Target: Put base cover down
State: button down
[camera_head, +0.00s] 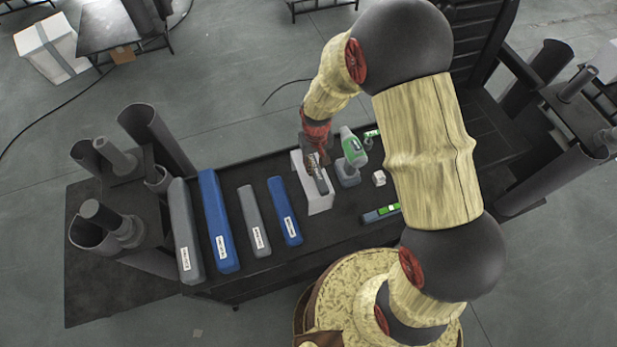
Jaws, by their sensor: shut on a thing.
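My gripper (315,158) is over the middle of the dark table, its fingers pointing down. It is shut on a small grey-brown piece (321,183), seen partly behind the fingers. This piece is over a white angular part (318,204) on the table; I cannot tell whether they touch or which of them is the base cover. Curved dark grey covers (150,130) stand around the lift columns (88,153) on the left. More curved grey covers (548,62) stand around the columns on the right.
Grey and blue long boxes (216,220) lie on the table (345,222) to the left. A green-and-grey tool (352,155) stands close right of my gripper, near a small white block (379,178). A green-marked level (381,213) lies near the front edge.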

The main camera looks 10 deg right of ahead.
notch_tip(320, 180, down, 7)
jog(key=shift+p, duration=0.4)
jog(key=shift+s+f, duration=0.1)
jog(key=c, duration=2)
grip_release()
jog(key=shift+f, duration=0.15)
jog(key=shift+c, duration=0.2)
jog(key=o, duration=0.5)
jog(key=shift+r, duration=0.2)
